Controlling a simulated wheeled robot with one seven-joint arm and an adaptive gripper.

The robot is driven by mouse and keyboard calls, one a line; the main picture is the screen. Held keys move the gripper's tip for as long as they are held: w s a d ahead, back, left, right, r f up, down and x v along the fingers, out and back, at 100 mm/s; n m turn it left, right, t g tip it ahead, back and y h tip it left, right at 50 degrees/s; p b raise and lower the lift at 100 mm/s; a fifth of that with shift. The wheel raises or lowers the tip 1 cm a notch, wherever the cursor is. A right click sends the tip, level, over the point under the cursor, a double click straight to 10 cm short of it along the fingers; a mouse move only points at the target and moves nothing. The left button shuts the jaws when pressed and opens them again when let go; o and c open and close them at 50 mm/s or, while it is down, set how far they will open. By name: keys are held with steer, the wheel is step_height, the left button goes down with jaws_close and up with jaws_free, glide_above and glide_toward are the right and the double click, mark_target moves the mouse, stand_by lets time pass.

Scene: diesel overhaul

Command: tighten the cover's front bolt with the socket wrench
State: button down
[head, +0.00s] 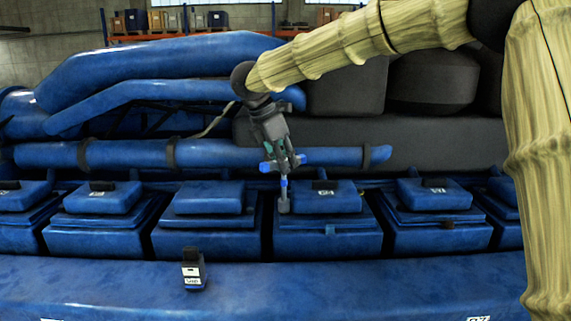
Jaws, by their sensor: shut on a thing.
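My gripper (282,158) hangs over the left part of a blue cover (335,199) in the middle row. It is shut on the socket wrench (284,187), which shows blue parts at the jaws and a grey lower end. The wrench points down, close to upright. Its grey socket end (284,206) is at the left front of the cover; I cannot tell whether it touches. The front bolt cannot be made out and may be hidden by the socket.
Similar blue covers stand on both sides, one at the left (102,198) and one at the right (436,195). A black device (192,268) with a white label stands on the front blue ledge (330,285). A blue pipe (110,154) runs behind the covers.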

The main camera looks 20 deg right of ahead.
steer(key=m+g, duration=0.1)
steer(key=m, duration=0.3)
steer(key=shift+g, duration=0.3)
steer(key=m+g, duration=0.1)
steer(key=m, duration=0.2)
steer(key=shift+m, duration=0.4)
steer(key=m+g+y, duration=0.1)
steer(key=m, duration=0.2)
steer(key=shift+m+g, duration=0.3)
steer(key=m+g+y, duration=0.1)
steer(key=m, duration=0.3)
steer(key=shift+s+f, duration=0.1)
steer(key=shift+n, duration=0.4)
